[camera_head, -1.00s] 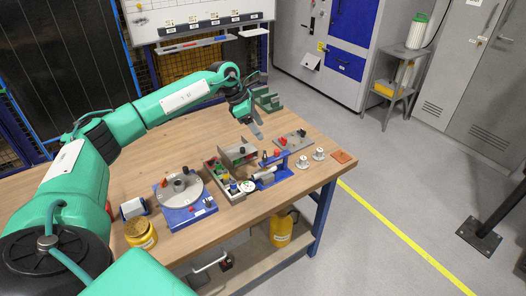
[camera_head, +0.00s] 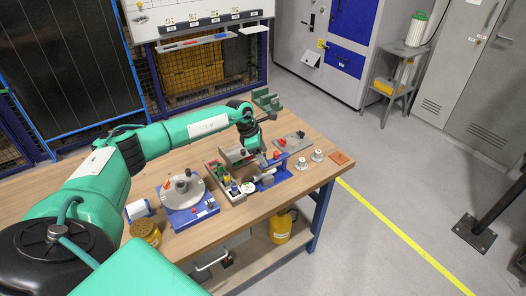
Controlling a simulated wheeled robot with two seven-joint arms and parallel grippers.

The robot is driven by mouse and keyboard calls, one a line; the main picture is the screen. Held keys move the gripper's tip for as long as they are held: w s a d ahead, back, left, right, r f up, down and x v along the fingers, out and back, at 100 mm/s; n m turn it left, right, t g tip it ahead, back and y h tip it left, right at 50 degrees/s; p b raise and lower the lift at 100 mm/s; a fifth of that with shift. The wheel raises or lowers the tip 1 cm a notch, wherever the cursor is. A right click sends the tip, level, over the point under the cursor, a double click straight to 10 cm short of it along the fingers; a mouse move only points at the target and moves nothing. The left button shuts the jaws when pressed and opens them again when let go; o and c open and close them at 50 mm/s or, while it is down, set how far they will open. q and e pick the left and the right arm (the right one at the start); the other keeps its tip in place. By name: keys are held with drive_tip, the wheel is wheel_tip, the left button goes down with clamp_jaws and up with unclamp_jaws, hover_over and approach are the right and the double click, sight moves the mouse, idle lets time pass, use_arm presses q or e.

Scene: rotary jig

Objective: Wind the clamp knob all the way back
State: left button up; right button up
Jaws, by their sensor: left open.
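A blue clamp fixture (camera_head: 283,174) stands near the right part of the bench, with a light cylinder lying across it. A small red knob-like part (camera_head: 276,155) shows at its top; I cannot tell for certain whether it is the clamp knob. My left gripper (camera_head: 262,157) points down just left of that red part, above the back of the fixture. It is open, with nothing seen between its fingers. I cannot tell whether it touches anything. A grey round disc on a blue base (camera_head: 190,216) stands to the left. My right gripper is not in view.
A grey parts tray (camera_head: 238,198) sits left of the fixture. A grey plate with a red part (camera_head: 292,142), two white-grey pieces (camera_head: 317,155) and a brown square (camera_head: 339,157) lie to the right. A green block (camera_head: 265,100) stands behind. A yellow jar (camera_head: 145,232) is front left.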

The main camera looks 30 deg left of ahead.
use_arm(q)
drive_tip(key=shift+d+f, duration=0.1)
drive_tip(key=shift+f, duration=0.15)
drive_tip(key=c, duration=1)
